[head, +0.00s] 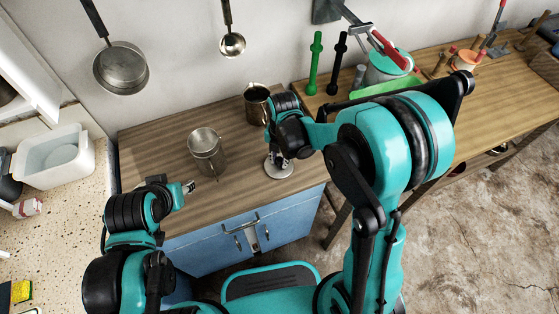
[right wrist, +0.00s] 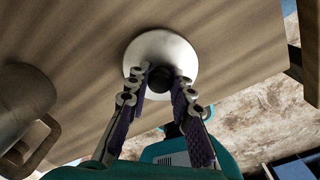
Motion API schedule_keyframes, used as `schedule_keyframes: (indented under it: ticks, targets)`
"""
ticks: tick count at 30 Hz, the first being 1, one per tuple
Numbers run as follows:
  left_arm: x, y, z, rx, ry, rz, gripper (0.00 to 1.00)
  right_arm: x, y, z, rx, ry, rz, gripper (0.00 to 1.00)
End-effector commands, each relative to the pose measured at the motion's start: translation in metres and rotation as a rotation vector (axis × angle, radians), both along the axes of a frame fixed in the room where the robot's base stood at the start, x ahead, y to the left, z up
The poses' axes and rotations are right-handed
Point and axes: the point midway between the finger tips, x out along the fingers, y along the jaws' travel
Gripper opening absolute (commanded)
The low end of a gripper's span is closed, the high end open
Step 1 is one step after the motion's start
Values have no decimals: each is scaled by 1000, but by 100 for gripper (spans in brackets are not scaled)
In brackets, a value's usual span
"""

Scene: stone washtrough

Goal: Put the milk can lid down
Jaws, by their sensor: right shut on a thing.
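The milk can lid is a round, shiny metal disc (head: 279,168) with a black knob, near the front edge of the wooden counter. My right gripper (head: 281,154) is above it; in the right wrist view its fingers (right wrist: 168,88) are shut on the dark knob, with the lid disc (right wrist: 158,52) beyond. I cannot tell if the lid touches the counter. A metal can (head: 206,152) stands upright to the left. My left gripper (head: 188,187) is over the counter's front left, apart from the can; its jaw state is unclear.
A dark metal mug (head: 257,103) stands behind the lid; a handled metal vessel (right wrist: 28,115) shows in the right wrist view. The wooden counter (head: 155,150) has bare room around the can. A pan (head: 121,68) and ladle (head: 232,44) hang on the wall.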

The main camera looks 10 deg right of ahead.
Motion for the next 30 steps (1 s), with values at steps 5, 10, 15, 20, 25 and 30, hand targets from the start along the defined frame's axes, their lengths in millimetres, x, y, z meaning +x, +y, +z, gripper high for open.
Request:
schedule_keyframes:
  ticks: [5, 10, 15, 20, 25, 30]
  targets:
    - [0, 0, 1, 0, 0, 0, 40, 0, 0, 1, 0, 0, 0, 0]
    - [0, 0, -2, 0, 0, 0, 40, 0, 0, -3, 0, 0, 0, 24]
    - [0, 0, -1, 0, 0, 0, 40, 0, 0, -2, 0, 0, 0, 42]
    - [0, 0, -1, 0, 0, 0, 40, 0, 0, -2, 0, 0, 0, 42]
    - [0, 0, 5, 0, 0, 0, 40, 0, -1, 8, 0, 0, 0, 42]
    - [0, 0, 19, 0, 0, 0, 40, -1, -2, 43, 0, 0, 0, 42]
